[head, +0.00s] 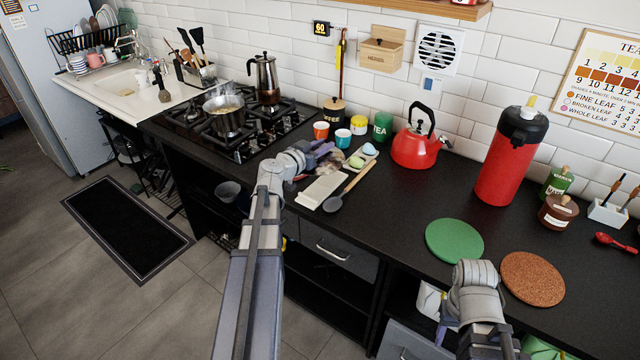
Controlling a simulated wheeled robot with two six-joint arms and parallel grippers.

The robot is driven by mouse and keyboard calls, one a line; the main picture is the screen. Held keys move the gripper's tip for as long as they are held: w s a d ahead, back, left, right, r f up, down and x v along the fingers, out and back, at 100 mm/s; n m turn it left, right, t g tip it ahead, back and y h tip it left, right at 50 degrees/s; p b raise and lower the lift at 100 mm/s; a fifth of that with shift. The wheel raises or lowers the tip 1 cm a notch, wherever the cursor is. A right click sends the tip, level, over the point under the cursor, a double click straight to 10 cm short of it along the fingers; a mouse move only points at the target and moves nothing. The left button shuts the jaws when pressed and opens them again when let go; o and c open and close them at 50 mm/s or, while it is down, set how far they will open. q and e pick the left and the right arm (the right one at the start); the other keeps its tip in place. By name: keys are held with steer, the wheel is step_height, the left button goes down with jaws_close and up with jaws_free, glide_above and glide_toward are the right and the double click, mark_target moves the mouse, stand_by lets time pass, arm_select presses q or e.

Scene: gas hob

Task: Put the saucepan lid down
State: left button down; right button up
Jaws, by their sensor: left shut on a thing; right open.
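The saucepan (226,116) stands uncovered on the gas hob, with yellowish food and bubbling liquid inside. My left gripper (320,152) is over the counter to the right of the hob, shut on the saucepan lid (329,159). The lid looks glassy and is largely hidden by the gripper; I cannot tell whether it touches the counter. My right gripper (447,325) is open and empty near the counter's front edge at lower right, partly hidden by its own arm.
A pale rectangular rest (319,191) and a spoon (350,187) lie close to the lid. Small cups (321,131), a red kettle (415,148) and a red flask (508,160) stand behind. A green mat (454,241) and a cork mat (532,278) lie bare at right.

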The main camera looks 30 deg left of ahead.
arm_select(q)
step_height(320, 180, down, 6)
steer(key=b, duration=0.4)
steer(key=shift+r+b, duration=0.25)
steer(key=shift+b, duration=0.1)
steer(key=shift+f, duration=0.1)
step_height(320, 180, down, 4)
steer(key=b, duration=0.3)
steer(key=shift+r+b, duration=0.25)
steer(key=shift+b, duration=0.1)
steer(key=shift+f+b, duration=0.65)
steer(key=c, duration=0.7)
jaws_free()
steer(key=shift+r, duration=0.2)
